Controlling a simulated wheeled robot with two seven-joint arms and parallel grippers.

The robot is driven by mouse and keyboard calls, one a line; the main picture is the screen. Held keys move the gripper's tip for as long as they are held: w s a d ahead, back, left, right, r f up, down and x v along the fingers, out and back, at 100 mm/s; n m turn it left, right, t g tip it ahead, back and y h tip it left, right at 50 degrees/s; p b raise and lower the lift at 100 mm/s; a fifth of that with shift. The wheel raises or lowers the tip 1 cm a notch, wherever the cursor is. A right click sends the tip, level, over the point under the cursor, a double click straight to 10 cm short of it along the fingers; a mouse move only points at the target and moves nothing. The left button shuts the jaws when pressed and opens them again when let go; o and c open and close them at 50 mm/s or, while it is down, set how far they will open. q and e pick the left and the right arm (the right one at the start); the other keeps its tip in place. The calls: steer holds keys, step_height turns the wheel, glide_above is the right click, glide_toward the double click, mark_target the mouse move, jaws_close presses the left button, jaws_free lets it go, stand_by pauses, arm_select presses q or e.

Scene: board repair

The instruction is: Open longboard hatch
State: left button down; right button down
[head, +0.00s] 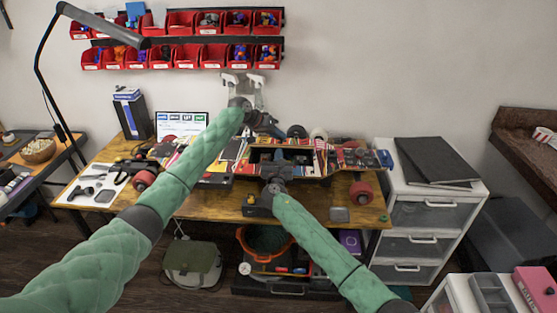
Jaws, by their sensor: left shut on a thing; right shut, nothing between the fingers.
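The longboard (325,160) lies across the workbench, with striped, colourful graphics and red wheels. A dark rectangular opening (285,155) shows in its middle. My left arm reaches over the board's left part, and my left gripper (268,127) is at the far side of the opening. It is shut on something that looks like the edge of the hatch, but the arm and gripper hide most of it. My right gripper (259,205) is at the near side of the board, below the opening. It is shut and empty, and its fingertips are hard to make out.
A white drawer unit (428,212) stands close on the right. A lamp (100,22) and red bins (182,22) are above.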

arm_select(q)
steer(key=shift+f, duration=0.1)
arm_select(e)
steer(key=shift+w+r, duration=0.4)
steer(key=shift+r, duration=0.35)
arm_select(q)
steer(key=shift+d+f, duration=0.1)
arm_select(e)
steer(key=shift+w+d+r, duration=0.1)
arm_select(q)
steer(key=c, duration=1.2)
jaws_free()
steer(key=shift+s, duration=0.1)
steer(key=shift+o, duration=0.2)
